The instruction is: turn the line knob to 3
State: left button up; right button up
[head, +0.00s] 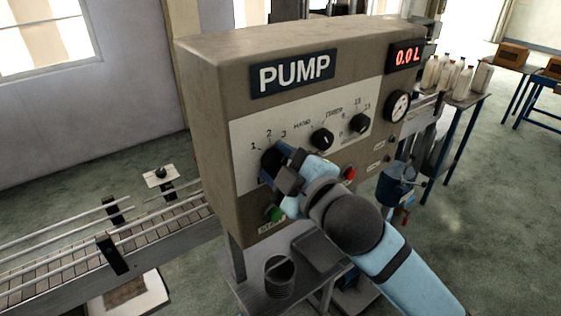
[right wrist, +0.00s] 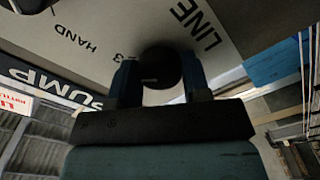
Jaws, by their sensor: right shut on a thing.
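The line knob (head: 270,158) is a black round knob at the left of the white panel (head: 247,180), with 1, 2 and 3 printed around it. My right gripper (head: 276,162) reaches it from the right and is shut on it. In the right wrist view the dark knob (right wrist: 162,68) sits between the two fingers of my right gripper (right wrist: 161,80), with LINE printed beside it. The knob's pointer is hidden in the head view; a small pale mark shows on the knob in the wrist view, but I cannot tell which number it points to. My left gripper is not in view.
A hand knob (head: 322,139) and a timer knob (head: 358,123) sit right of my gripper. A green button (head: 274,214) and a red button (head: 349,173) lie close to my arm. A conveyor (head: 160,235) runs at left; a metal can (head: 279,277) stands below.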

jog(key=shift+r+m, duration=0.15)
jog(key=shift+m, duration=0.35)
jog(key=o, duration=0.9)
jog(key=shift+w, duration=0.1)
